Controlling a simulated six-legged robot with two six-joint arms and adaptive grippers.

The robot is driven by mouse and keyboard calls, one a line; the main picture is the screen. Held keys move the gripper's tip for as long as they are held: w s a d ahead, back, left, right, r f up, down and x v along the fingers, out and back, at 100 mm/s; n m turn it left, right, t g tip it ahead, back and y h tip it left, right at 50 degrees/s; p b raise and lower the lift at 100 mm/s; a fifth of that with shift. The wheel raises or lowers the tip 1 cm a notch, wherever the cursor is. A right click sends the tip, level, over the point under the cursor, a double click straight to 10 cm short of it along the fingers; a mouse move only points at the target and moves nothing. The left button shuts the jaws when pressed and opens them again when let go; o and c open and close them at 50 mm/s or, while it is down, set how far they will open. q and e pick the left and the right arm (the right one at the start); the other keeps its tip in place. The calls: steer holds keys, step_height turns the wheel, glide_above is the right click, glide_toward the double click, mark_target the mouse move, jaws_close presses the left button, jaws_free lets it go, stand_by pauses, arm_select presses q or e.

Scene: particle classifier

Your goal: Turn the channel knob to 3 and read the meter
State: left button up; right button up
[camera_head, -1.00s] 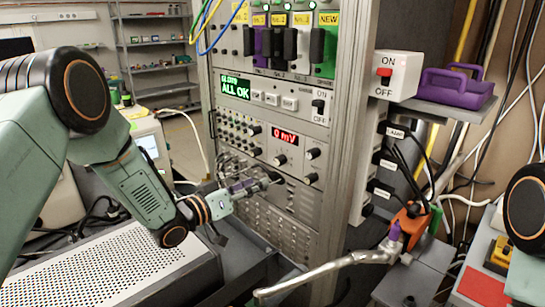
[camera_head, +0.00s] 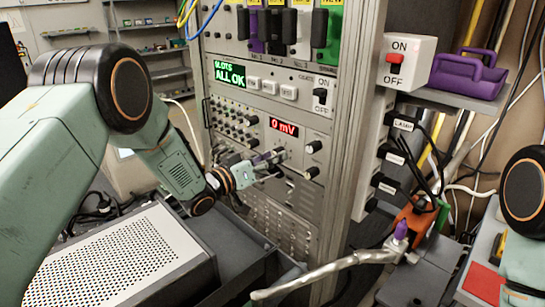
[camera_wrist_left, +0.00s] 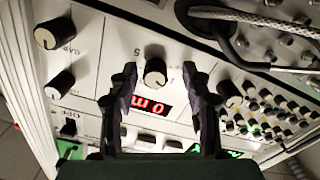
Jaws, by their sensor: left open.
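The meter (camera_head: 284,127) is a red lit display on the rack panel and reads 0 mV. It also shows upside down in the left wrist view (camera_wrist_left: 150,107). My left gripper (camera_head: 274,160) is open just below the meter. In the left wrist view, the fingers of my left gripper (camera_wrist_left: 158,76) stand on either side of a round knob with a pale face (camera_wrist_left: 156,72), apart from it. A numeral that looks like 5 is beside this knob; its pointer setting is too small to tell. In the head view the gripper hides this knob. My right gripper is out of view.
Two other knobs (camera_head: 313,146) sit right of the meter, with a toggle switch (camera_head: 320,97) above. Left of the meter is a field of small knobs and jacks (camera_head: 233,122). A perforated grey box (camera_head: 120,255) stands below my left arm.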

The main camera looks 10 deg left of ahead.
arm_select(q)
steer(key=shift+s+d+r, duration=0.15)
steer(key=shift+d+r, duration=0.3)
steer(key=shift+w+a+f, duration=0.15)
steer(key=shift+w+f, duration=0.2)
steer(key=shift+w, duration=0.1)
steer(key=c, duration=0.4)
steer(key=shift+a, duration=0.1)
steer(key=shift+c, duration=0.4)
steer(key=shift+s+d+r, duration=0.15)
steer(key=shift+d, duration=0.1)
steer(key=c, duration=0.5)
steer(key=shift+a, duration=0.2)
jaws_close()
